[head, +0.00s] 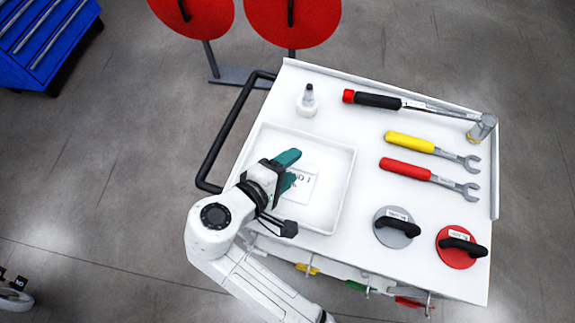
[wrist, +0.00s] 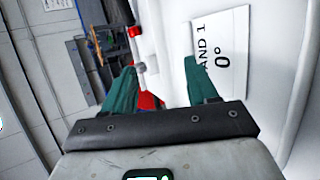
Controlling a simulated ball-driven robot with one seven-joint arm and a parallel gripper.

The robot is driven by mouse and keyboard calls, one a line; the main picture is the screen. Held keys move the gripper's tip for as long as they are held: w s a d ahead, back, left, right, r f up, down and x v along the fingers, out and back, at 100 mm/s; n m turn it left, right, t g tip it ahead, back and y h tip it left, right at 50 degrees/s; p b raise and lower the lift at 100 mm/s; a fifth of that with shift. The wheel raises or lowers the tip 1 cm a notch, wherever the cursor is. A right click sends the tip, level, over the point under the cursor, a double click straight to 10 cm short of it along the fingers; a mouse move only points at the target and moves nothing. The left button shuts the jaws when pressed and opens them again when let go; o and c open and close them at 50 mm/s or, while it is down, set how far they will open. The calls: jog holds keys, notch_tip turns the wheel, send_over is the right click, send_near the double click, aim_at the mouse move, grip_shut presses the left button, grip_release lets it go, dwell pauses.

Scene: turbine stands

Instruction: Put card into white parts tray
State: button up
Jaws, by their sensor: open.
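The white parts tray (head: 335,190) is a shallow square tray on the left part of the white cart top. A white card (head: 306,184) with black print lies inside the tray, partly hidden by my gripper in the head view. The wrist view shows the card (wrist: 222,50) with "AND 1" and "0°" on it, just beyond the right finger. My gripper (head: 288,170) has teal fingers and is over the tray, beside the card. Its fingers (wrist: 160,85) are spread apart in the wrist view, with nothing held between them.
A white bottle (head: 308,101) with a black tip stands behind the tray. A torque wrench (head: 400,103), yellow (head: 411,142) and red (head: 405,169) wrenches lie to the right. Grey (head: 392,232) and red (head: 457,250) handled discs sit at front right. A black handle (head: 222,135) borders the cart's left side.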

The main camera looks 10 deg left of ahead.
jog(key=p+v, duration=0.4)
jog(key=v, duration=0.3)
dwell(0.6)
jog(key=shift+a, duration=0.1)
dwell(0.6)
